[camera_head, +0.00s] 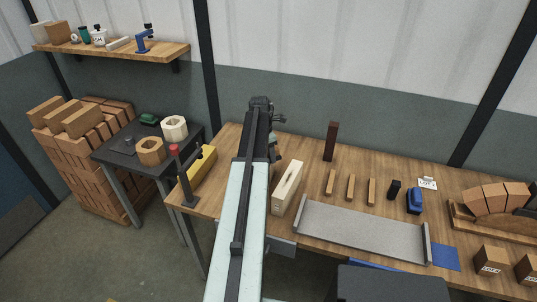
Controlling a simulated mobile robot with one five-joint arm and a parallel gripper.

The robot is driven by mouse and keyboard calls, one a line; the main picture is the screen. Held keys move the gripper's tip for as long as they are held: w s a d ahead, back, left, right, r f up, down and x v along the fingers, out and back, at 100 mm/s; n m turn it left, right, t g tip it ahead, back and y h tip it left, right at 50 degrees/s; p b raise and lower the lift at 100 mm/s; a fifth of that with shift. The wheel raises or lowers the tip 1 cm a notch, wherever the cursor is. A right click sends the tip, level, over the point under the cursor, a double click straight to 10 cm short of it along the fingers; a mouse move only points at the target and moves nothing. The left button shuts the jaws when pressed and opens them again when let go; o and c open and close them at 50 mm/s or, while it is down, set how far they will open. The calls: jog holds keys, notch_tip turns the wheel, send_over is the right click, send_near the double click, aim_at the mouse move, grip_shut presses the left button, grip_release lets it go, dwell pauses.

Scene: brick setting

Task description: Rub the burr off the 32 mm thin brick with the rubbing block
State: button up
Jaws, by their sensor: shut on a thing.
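My gripper (274,145) is at the far end of my arm, left of the pale slotted block, and mostly hidden behind the arm. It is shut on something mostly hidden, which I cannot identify. Three thin tan bricks stand in a row on the wooden bench: a left one (330,183), a middle one (350,188) and a right one (371,192). I cannot tell which is 32 mm, and no burr is visible at this size. A small dark block (394,190) stands right of them. I cannot tell whether it is the rubbing block.
A pale slotted block (287,188), a tall dark brown piece (331,141) and a grey tray (360,229) are on the bench (452,187). A blue object (414,201) and brick arch (498,196) are right. A yellow piece (203,165) and red-topped post (181,175) are left.

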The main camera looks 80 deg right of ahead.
jog(key=shift+r+p, duration=2.3)
jog(key=shift+r, duration=0.4)
notch_tip(320, 180, up, 3)
jog(key=p, duration=0.3)
jog(key=shift+r, duration=0.15)
